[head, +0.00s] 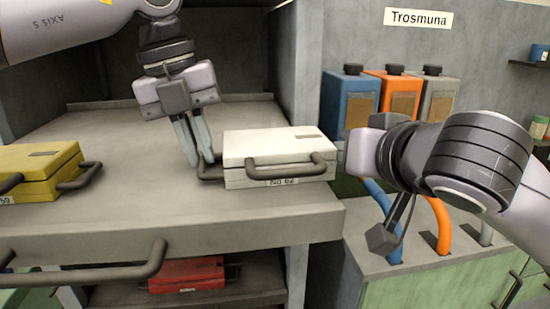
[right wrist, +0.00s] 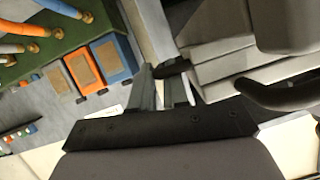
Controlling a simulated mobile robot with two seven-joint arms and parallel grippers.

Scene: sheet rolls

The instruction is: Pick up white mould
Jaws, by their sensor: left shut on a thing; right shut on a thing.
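The white mould (head: 276,147) is a flat, closed case with dark handles and a label on its front. It sits at the right end of the grey shelf. My left gripper (head: 203,156) points down and is shut on the dark handle at the mould's left side. My right gripper (right wrist: 168,88) is at the mould's right end, shut on a dark handle there. In the head view its fingers are mostly hidden. The mould's pale grey side (right wrist: 225,52) fills the upper right of the right wrist view.
A yellow mould (head: 40,165) lies on the shelf to the left. A red mould (head: 186,273) is on a lower shelf. Blue (head: 348,95), orange (head: 396,97) and grey (head: 440,97) containers stand at the back right, with hoses below. A dark rail handle (head: 90,272) runs along the front.

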